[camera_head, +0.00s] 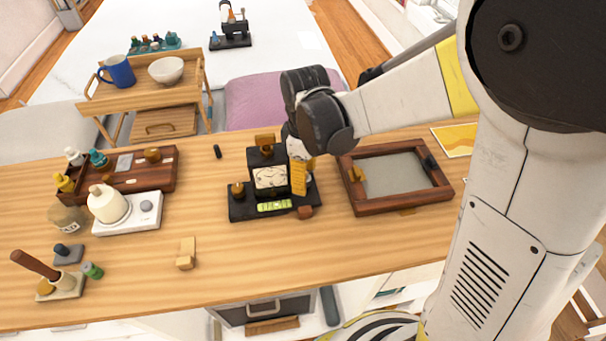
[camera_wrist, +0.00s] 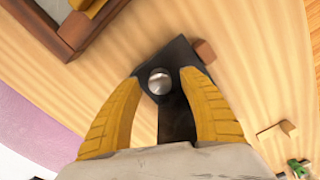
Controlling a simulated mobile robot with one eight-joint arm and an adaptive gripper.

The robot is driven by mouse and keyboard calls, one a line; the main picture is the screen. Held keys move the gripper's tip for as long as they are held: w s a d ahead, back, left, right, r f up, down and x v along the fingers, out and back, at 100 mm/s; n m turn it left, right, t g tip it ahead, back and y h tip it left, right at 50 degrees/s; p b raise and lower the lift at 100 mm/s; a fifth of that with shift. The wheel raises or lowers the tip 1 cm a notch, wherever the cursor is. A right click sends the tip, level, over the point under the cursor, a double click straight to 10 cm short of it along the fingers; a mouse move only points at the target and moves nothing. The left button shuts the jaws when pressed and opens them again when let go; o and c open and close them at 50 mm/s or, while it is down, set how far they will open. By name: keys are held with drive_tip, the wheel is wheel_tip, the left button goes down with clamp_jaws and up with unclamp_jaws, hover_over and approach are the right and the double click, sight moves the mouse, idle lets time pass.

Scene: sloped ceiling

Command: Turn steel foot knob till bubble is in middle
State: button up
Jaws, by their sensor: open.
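A black levelling device (camera_head: 240,209) stands on the wooden bench, with a pale dial face and a yellow-green bubble vial (camera_head: 274,206) along its front edge. The bubble is too small to place surely. The round steel foot knob (camera_wrist: 159,83) shows in the wrist view on the dark base's end. My gripper (camera_wrist: 158,78) is open, with its yellow fingers on either side of the knob and a gap seeming to remain. In the head view my gripper (camera_head: 299,178) is over the base's right end and hides the steel knob.
A wooden framed tray (camera_head: 400,204) lies close on the right. A small red-brown block (camera_head: 305,212) sits by the base's right corner. A wooden organiser (camera_head: 125,185) and a white-based jar (camera_head: 108,205) stand left. The bench front is mostly clear around a small wooden piece (camera_head: 186,252).

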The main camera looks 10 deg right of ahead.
drive_tip(key=shift+f, duration=0.35)
clamp_jaws()
drive_tip(key=shift+n, duration=1.8)
unclamp_jaws()
